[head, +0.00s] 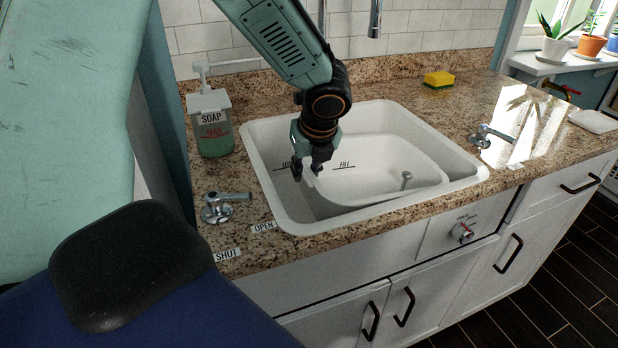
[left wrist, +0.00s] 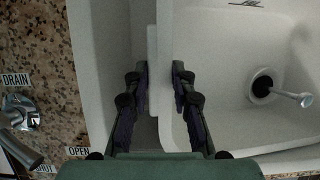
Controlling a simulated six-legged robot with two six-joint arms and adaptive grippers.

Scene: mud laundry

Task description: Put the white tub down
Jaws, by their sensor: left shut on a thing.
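The white tub (head: 370,187) is inside the white sink basin (head: 262,150), towards its right side. My left gripper (head: 307,172) reaches down from above and is shut on the tub's left wall. In the left wrist view the two dark fingers (left wrist: 162,88) stand on either side of that wall, and the tub's inside (left wrist: 220,60) lies to the right. A dark round hole with a pale metal stem (left wrist: 262,88) shows in the tub. The underside of the tub is hidden, so I cannot tell whether it touches the sink floor. My right gripper is not in view.
A soap dispenser (head: 213,125) stands left of the sink. Another lever (head: 491,135) is to the right, and a yellow sponge (head: 438,79) lies behind. The right counter is mostly clear.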

